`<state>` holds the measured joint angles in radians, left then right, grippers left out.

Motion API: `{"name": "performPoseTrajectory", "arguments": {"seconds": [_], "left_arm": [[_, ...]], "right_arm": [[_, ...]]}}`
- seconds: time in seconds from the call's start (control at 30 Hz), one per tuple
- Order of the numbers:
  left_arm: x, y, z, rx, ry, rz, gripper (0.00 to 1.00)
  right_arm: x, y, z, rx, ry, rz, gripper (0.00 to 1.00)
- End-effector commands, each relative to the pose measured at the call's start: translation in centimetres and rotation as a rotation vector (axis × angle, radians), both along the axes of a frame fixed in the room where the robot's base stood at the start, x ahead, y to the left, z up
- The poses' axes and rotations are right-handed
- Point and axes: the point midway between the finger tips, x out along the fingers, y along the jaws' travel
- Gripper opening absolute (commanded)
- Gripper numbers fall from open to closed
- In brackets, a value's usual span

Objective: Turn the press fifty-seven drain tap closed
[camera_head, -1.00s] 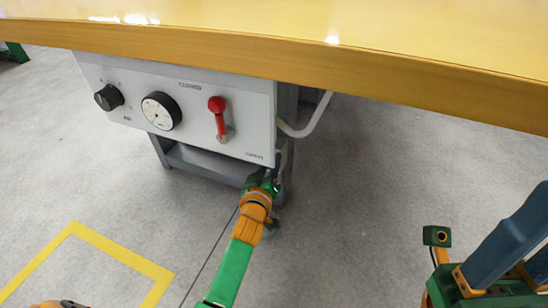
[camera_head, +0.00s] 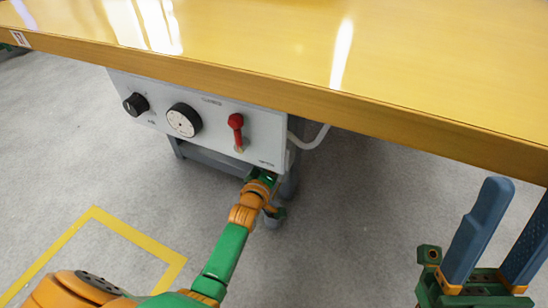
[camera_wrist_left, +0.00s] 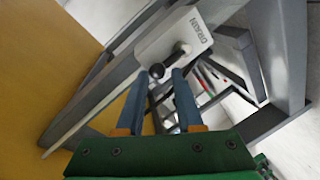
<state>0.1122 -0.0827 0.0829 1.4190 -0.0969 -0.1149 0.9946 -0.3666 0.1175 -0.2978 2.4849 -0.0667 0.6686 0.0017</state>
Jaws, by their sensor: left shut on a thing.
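The drain tap shows in the left wrist view as a lever with a black ball knob (camera_wrist_left: 157,70) on a pale plate marked DRAIN (camera_wrist_left: 180,38). My left gripper (camera_wrist_left: 159,74) has its two blue fingers on either side of the knob and is shut on it. In the head view my left arm reaches down beside the right end of the control panel; the fingers and the tap are hidden there. My right gripper (camera_head: 520,190) is open and empty at the right edge of the head view, apart from the panel.
A yellow tabletop (camera_head: 330,60) overhangs the white panel (camera_head: 215,115). The panel carries a black knob (camera_head: 136,104), a round dial (camera_head: 184,120) and a red lever (camera_head: 236,131). A pale hose (camera_head: 312,139) bends out at its right. Grey frame bars surround the tap. Floor is clear in front.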

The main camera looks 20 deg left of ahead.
Motion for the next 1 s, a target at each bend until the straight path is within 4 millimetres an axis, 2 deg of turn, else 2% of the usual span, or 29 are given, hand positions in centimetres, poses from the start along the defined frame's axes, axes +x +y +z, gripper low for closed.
{"name": "performPoseTrajectory", "arguments": {"seconds": [0.03, 0.23, 0.27, 0.3, 0.37, 0.8, 0.87, 1.0], "left_arm": [[-0.2, -0.2, -0.7, -0.005, 0.019, -0.003, 0.00], [-0.2, -0.3, -0.7, -0.005, 0.020, -0.004, 0.00], [-0.2, -0.3, -0.7, -0.005, 0.020, -0.004, 0.44], [-0.2, -0.3, -0.7, -0.005, 0.018, -0.004, 0.55], [-0.2, -0.2, -0.6, -0.004, 0.016, -0.004, 0.68], [0.0, -0.1, -0.3, 0.005, 0.004, -0.002, 0.68], [0.0, -0.2, -0.5, 0.029, 0.003, -0.002, 0.68], [-0.1, -1.1, -1.6, 0.208, -0.007, 0.000, 0.68]], "right_arm": [[0.0, 0.0, -0.1, 0.000, 0.000, 0.000, 0.50], [0.0, 0.0, -0.1, 0.000, 0.000, 0.000, 0.50], [0.0, 0.0, -0.1, 0.000, 0.000, 0.000, 0.50], [0.0, 0.0, -0.1, 0.000, 0.000, 0.000, 0.50], [0.0, 0.0, -0.1, 0.000, 0.000, 0.000, 0.50], [0.0, 0.0, -0.1, 0.001, 0.000, 0.000, 0.50], [0.0, 0.0, -0.8, 0.001, 0.000, 0.000, 0.50], [0.0, 0.0, -4.4, 0.001, 0.000, 0.000, 0.50]]}}
